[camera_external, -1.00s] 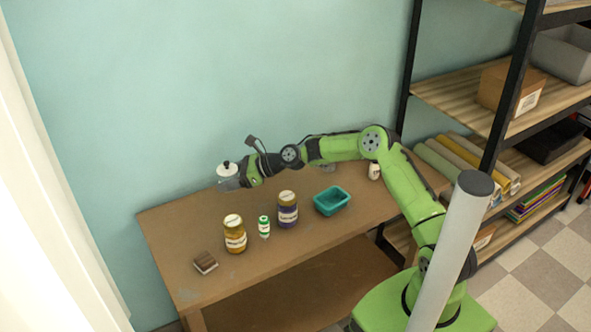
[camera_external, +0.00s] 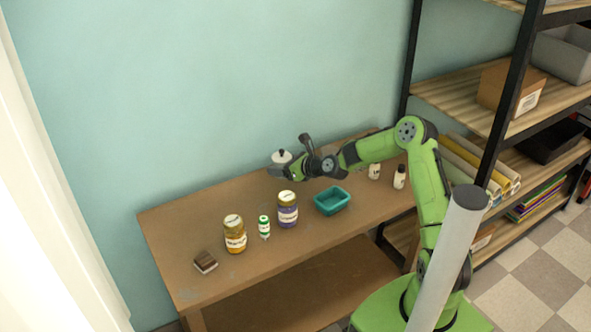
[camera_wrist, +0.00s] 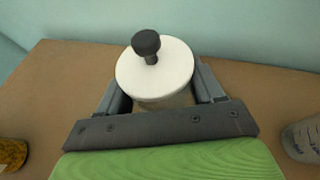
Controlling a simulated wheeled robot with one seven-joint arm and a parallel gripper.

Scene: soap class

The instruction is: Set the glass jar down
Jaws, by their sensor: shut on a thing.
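The glass jar (camera_external: 281,158) has a white lid with a black knob. It is held by my gripper (camera_external: 279,171), above the back part of the wooden table. In the wrist view the jar's round lid (camera_wrist: 155,77) faces the camera, with a gripper finger (camera_wrist: 157,98) on each side of it. My gripper is shut on the jar, which looks upright. The jar's lower part is mostly hidden, and I cannot tell how far its base is from the table (camera_external: 195,218).
A purple-filled jar (camera_external: 287,212), a small green-and-white bottle (camera_external: 264,226), a yellow-filled jar (camera_external: 235,237) and a brown block (camera_external: 205,262) stand along the front. A teal tray (camera_external: 331,201) and two small bottles (camera_external: 399,178) are to the right. The back left of the table is clear.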

